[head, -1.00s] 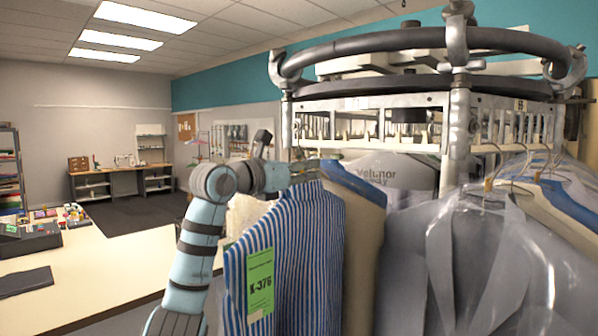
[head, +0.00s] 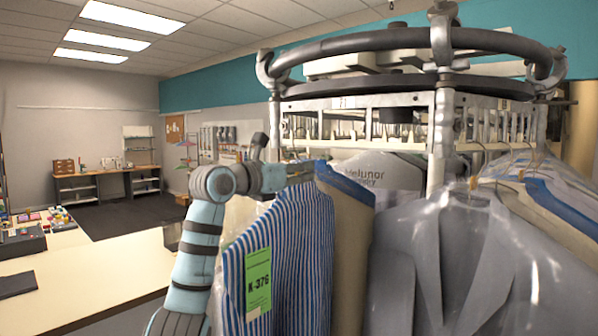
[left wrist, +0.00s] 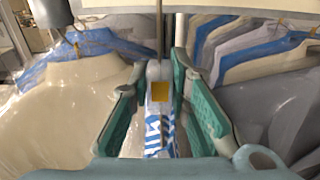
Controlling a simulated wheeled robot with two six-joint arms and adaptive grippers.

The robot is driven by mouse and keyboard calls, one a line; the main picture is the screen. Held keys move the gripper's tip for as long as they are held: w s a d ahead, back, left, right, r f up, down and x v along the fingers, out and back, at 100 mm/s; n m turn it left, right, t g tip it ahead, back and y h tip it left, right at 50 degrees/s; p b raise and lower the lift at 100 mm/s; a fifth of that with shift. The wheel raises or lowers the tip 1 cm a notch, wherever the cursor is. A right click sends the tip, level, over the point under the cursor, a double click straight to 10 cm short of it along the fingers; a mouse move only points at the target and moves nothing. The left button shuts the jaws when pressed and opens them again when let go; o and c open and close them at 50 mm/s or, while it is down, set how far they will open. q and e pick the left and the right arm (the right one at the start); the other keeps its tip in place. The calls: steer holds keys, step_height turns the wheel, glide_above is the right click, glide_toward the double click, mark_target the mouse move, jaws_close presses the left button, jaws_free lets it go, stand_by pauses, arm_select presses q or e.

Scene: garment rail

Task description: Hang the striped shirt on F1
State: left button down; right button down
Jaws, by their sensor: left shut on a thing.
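The blue-and-white striped shirt (head: 295,255) hangs upright at the left front of the rail, with a green K-376 tag (head: 258,283) on it. My left gripper (head: 300,172) is at the shirt's top, close to the rail. In the left wrist view, its green-padded fingers (left wrist: 160,78) are shut around the hanger's neck, with striped cloth (left wrist: 158,135) between them. A thin hanger stem (left wrist: 159,35) rises above the fingers. The round slotted rail (head: 375,102) is just beyond. I cannot read an F1 label. Whether the hook touches the rail is unclear. My right gripper is not in view.
A pale counter (head: 90,275) lies at the left. A metal post (head: 441,130) stands at the rail's front.

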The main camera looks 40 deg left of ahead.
mark_target(276, 201)
arm_select(q)
steer(key=shift+f+b, duration=0.7)
steer(key=shift+f, duration=0.35)
steer(key=c, duration=1.4)
jaws_free()
steer(key=s, duration=0.8)
steer(key=shift+d+r, duration=0.1)
steer(key=shift+r, duration=0.05)
steer(key=shift+o, duration=1)
steer(key=shift+w+d, duration=0.1)
steer(key=shift+w, duration=0.2)
steer(key=shift+s, duration=0.1)
